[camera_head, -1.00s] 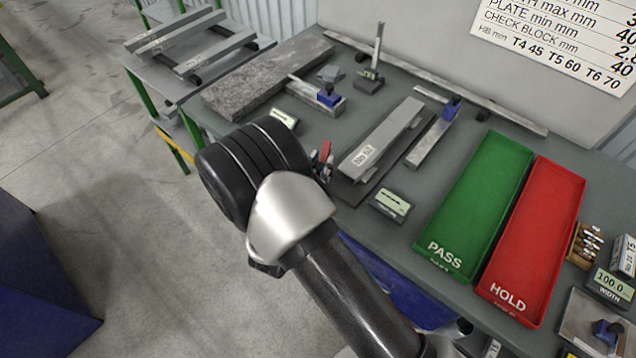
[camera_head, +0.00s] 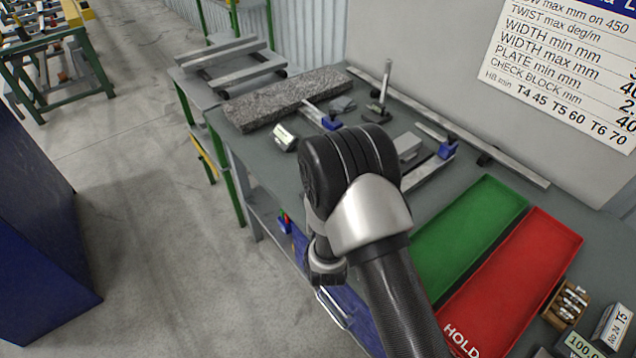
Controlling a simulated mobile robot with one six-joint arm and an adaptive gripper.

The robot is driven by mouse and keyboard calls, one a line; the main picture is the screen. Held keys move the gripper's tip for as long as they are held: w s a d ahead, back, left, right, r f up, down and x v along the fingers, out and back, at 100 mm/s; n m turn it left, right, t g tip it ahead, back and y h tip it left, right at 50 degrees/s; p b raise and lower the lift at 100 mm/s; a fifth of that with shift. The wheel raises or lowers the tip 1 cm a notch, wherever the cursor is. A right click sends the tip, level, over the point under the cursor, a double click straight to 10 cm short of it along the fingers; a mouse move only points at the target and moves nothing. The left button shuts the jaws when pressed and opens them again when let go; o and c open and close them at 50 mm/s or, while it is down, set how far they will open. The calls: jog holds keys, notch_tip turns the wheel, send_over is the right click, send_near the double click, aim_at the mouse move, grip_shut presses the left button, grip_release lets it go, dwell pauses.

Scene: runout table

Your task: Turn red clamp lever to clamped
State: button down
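The red clamp lever is hidden in the current head view, behind my arm's black joint. The grey block (camera_head: 407,145) in the middle of the table shows only its far end past my arm; its near end and the clamp are covered. My gripper is not visible. My black and silver arm reaches up from the bottom right, over the front edge of the table.
The green tray (camera_head: 470,232) and red HOLD tray (camera_head: 515,275) lie right of my arm. A granite slab (camera_head: 285,97) and a small display (camera_head: 284,138) are on the left. A blue-headed gauge (camera_head: 447,150) lies behind my arm.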

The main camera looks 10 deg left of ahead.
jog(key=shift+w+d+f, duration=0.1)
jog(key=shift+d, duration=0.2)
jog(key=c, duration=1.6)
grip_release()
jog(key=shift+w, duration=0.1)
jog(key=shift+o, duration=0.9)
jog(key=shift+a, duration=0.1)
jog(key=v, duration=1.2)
